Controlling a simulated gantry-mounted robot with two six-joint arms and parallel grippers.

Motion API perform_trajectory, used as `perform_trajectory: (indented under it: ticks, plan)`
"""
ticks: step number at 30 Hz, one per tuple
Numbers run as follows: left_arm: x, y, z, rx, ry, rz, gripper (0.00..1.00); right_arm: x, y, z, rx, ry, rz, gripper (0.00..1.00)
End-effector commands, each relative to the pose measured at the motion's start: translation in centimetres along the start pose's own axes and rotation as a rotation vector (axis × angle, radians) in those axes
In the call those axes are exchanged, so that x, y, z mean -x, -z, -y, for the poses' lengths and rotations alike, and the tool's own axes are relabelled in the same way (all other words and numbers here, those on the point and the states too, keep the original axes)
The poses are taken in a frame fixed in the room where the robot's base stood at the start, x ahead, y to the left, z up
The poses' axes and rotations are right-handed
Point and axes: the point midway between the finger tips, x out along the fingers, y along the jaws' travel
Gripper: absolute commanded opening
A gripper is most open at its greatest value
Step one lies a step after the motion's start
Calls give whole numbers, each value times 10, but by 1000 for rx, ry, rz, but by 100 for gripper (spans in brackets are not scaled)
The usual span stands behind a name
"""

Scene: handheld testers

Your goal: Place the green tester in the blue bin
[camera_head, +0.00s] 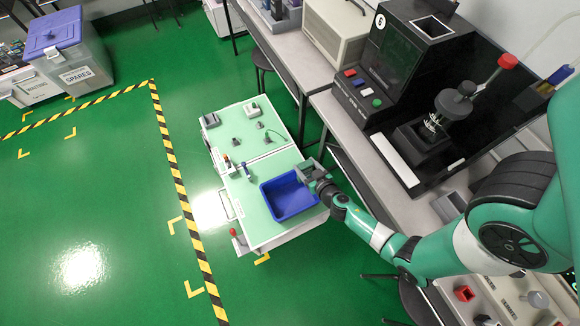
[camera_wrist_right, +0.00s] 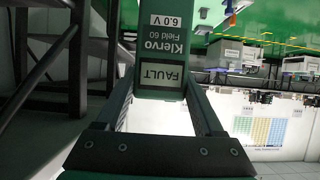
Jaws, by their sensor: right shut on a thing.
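The blue bin (camera_head: 272,211) sits on the light green top of a small table. My right gripper (camera_head: 314,176) is at the bin's far right corner in the head view, seemingly above its rim; the exact height is hard to tell. In the right wrist view, its fingers are shut on the dark green tester (camera_wrist_right: 162,35), which has "Klervo Field 60", "6.0 V" and "FAULT" labels that appear upside down. In the head view the tester is small and partly hidden by the gripper. My left gripper is not in view.
Several small devices, including a grey one (camera_head: 210,120) and a light one (camera_head: 252,109), stand on the table (camera_head: 238,152) away from the bin. A workbench (camera_head: 420,205) with a large black machine (camera_head: 398,70) flanks it on the right.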

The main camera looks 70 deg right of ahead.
Motion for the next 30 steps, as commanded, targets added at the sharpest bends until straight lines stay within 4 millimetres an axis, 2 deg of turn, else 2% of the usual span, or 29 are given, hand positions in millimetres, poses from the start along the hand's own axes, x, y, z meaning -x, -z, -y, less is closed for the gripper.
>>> perform_trajectory:
  ticks: [8,10,18,22,25,30]
  plan:
    - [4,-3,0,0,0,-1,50,-2,-10,-3,-2,-2,-3,6]
    - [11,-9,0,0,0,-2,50,-6,-19,-3,-2,-2,-3,6]
    - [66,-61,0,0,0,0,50,-44,-94,-3,-1,-3,-2,6]
    - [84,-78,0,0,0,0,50,-56,-121,-3,-1,-3,-3,6]
    - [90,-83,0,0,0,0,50,-61,-129,-2,-2,-3,-4,6]
    - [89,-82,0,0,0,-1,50,-61,-129,-3,-3,-3,-4,6]
